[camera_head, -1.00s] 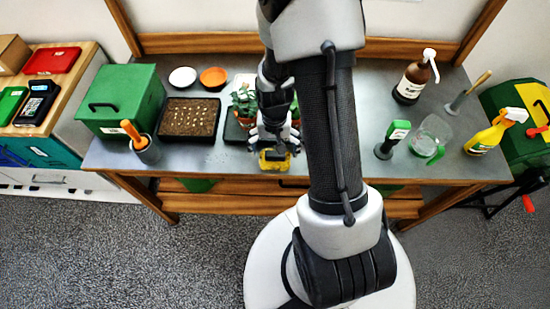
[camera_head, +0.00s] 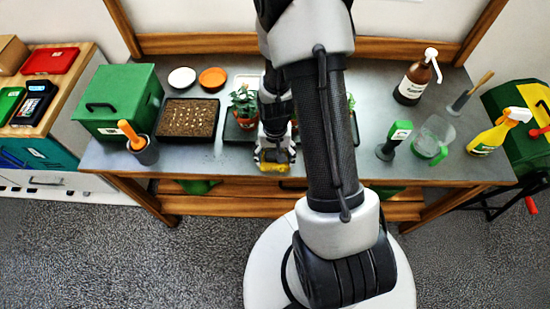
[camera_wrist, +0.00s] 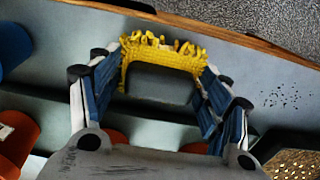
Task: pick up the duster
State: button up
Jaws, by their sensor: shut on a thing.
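The duster (camera_head: 272,167) is a small yellow thing with a fringed edge, at the front edge of the grey bench in the head view. In the wrist view the duster (camera_wrist: 165,52) lies between my fingertips, its ragged yellow fringe toward the bench's wooden front edge. My gripper (camera_head: 275,156) reaches down over it, and in the wrist view my gripper (camera_wrist: 160,80) has a finger against each side of it. The gripper is shut on the duster. The arm hides part of the bench. I cannot tell whether the duster is clear of the bench top.
A potted plant (camera_head: 243,104) stands in a tray just behind my gripper. A seed tray (camera_head: 188,118) and a grey cup with an orange-handled tool (camera_head: 143,148) are to the left.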

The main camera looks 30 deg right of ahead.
jog(key=c, duration=0.3)
jog(key=shift+c, duration=0.2)
jog(key=shift+r, duration=0.1)
notch_tip(320, 180, up, 20)
jog(key=p, duration=0.5)
jog(key=o, duration=0.6)
jog(key=shift+c, duration=0.2)
jog(key=c, duration=0.5)
jog(key=shift+o, duration=0.2)
jog(key=w+a+f+n+b, duration=0.2)
jog(key=w+a+n, duration=0.1)
jog(key=a, duration=0.2)
jog(key=w+a+f+n+b, duration=0.2)
jog(key=w+a+f+n, duration=0.1)
jog(key=a, duration=0.2)
jog(key=shift+a+f+n, duration=0.3)
jog(key=shift+f+n, duration=0.05)
jog(key=shift+n, duration=0.05)
